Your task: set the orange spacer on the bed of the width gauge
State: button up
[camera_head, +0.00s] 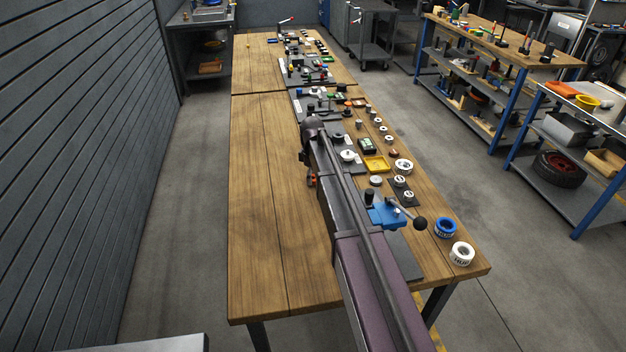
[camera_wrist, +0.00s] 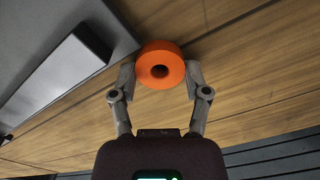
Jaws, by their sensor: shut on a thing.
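The orange spacer (camera_wrist: 160,50) is a thick ring with a dark centre hole. My gripper (camera_wrist: 160,77) is shut on it, one finger on each side, above the wooden table top. In the head view my gripper (camera_head: 311,180) is small and mostly hidden behind my arm, over the left part of the near table. In the wrist view a grey plate with a raised pale bar (camera_wrist: 58,82) lies to the upper left of the spacer; it may be part of the width gauge, but I cannot tell. The spacer appears apart from it.
A blue clamp with a black-knobbed lever (camera_head: 387,212), a yellow tray (camera_head: 376,164), a blue roll (camera_head: 446,228) and a white roll (camera_head: 462,253) stand on the table's right side. Several small parts line that side. The table's left side (camera_head: 262,200) is clear.

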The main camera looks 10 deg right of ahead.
jog(key=shift+r, duration=0.15)
notch_tip(320, 180, up, 10)
jog(key=p, duration=1)
dwell(0.8)
jog(key=shift+a, duration=0.1)
dwell(0.5)
